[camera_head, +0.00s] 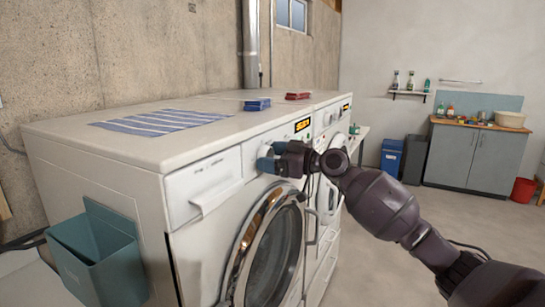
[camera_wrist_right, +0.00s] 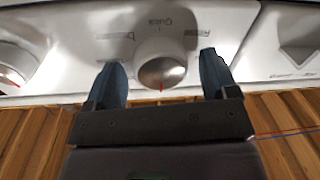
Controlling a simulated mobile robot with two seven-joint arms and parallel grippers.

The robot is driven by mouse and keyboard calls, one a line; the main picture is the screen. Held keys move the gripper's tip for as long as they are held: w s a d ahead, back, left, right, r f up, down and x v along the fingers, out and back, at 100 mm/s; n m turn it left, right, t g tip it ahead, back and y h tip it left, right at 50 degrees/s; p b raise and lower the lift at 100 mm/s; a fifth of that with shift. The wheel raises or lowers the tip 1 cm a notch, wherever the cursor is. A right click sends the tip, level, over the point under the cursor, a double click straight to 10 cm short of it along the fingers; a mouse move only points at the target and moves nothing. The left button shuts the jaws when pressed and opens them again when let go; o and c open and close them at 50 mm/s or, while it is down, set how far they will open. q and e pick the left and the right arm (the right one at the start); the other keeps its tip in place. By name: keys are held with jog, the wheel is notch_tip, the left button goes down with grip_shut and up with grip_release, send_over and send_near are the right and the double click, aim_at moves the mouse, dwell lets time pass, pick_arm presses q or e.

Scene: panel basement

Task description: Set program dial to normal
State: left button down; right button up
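The program dial (camera_wrist_right: 162,68) is a round, pale silver knob on the white washer's control panel, with a small red mark at its lower edge in the right wrist view. The word above it looks like "Quick"; the labels at either side are partly unreadable. My right gripper (camera_head: 272,158) is open at the front washer's panel. In the right wrist view its two blue fingers stand on either side of the dial, with visible gaps. The front washer (camera_head: 206,258) has an orange display (camera_head: 302,125) and a round door (camera_head: 272,258). My left gripper is out of view.
A second machine (camera_head: 328,118) stands beyond the washer. A teal bin (camera_head: 92,262) hangs on the near side. A striped cloth (camera_head: 160,122) and folded blue (camera_head: 257,105) and red (camera_head: 298,96) cloths lie on top. Another round knob (camera_wrist_right: 12,75) shows left of the dial.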

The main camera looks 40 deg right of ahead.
jog(key=c, duration=0.8)
jog(key=shift+m, duration=0.4)
jog(key=m, duration=0.2)
jog(key=shift+m+p, duration=0.35)
jog(key=shift+m, duration=0.05)
jog(key=m+p, duration=0.1)
jog(key=m, duration=0.2)
jog(key=shift+m+t, duration=0.3)
jog(key=shift+m, duration=0.1)
jog(key=shift+m+p, duration=0.4)
jog(key=shift+m, duration=0.2)
jog(key=shift+f, duration=0.1)
jog(key=shift+m, duration=0.3)
